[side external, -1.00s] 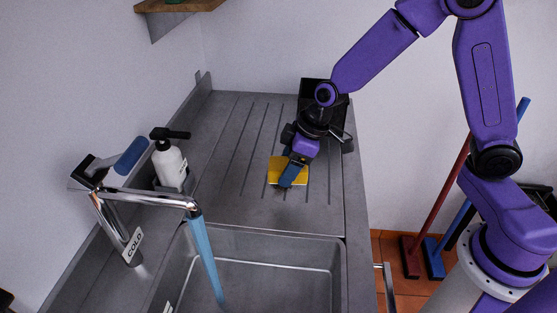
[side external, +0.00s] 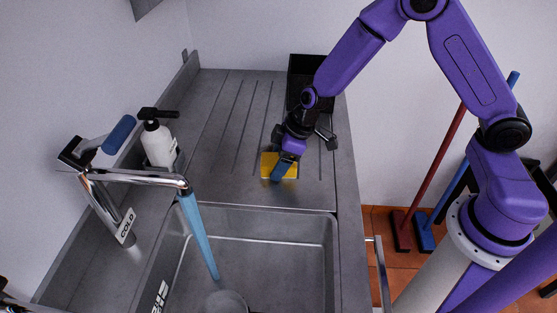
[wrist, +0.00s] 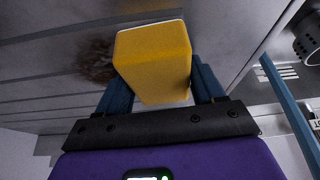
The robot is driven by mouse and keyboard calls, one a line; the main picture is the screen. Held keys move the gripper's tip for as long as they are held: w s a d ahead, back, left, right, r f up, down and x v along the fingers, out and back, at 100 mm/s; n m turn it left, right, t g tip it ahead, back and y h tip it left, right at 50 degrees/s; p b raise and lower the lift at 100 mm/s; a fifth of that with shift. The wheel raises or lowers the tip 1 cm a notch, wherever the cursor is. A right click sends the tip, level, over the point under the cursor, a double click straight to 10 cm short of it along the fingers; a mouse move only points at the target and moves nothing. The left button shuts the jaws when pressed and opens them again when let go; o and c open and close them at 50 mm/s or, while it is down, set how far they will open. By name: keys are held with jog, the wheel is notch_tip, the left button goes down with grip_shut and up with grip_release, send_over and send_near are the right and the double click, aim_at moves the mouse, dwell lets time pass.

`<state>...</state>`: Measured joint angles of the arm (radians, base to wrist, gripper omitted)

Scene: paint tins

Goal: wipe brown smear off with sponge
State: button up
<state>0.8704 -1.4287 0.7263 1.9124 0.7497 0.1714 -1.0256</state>
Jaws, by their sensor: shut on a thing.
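The yellow sponge (side external: 268,161) is in my gripper (side external: 283,168), low over the grooved drainboard (side external: 232,150) near the sink's back edge. In the wrist view the sponge (wrist: 152,62) sits between the two blue fingers of my gripper (wrist: 160,82), which are shut on it. The brown smear (wrist: 95,62) shows on the grooved metal just left of the sponge in the wrist view; the sponge may cover part of it. I cannot make out the smear in the side view. Whether the sponge touches the metal is unclear.
A black bin (side external: 305,75) stands at the drainboard's back right. A white pump bottle (side external: 158,145) stands at the left, behind the chrome tap (side external: 130,177). Blue water (side external: 198,235) runs from the tap into the sink (side external: 265,262). The drainboard left of the sponge is clear.

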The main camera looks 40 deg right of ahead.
aim_at(267, 164)
jog(key=shift+w+d, duration=4.55)
jog(key=shift+d, duration=0.1)
jog(key=shift+w+a, duration=0.55)
jog(key=shift+a, duration=0.15)
jog(key=shift+s+a, duration=5.1)
jog(key=shift+s, duration=0.15)
jog(key=shift+w+a, duration=0.55)
jog(key=shift+w+d, duration=5.05)
jog(key=shift+w+d+r, duration=0.15)
notch_tip(267, 164, up, 8)
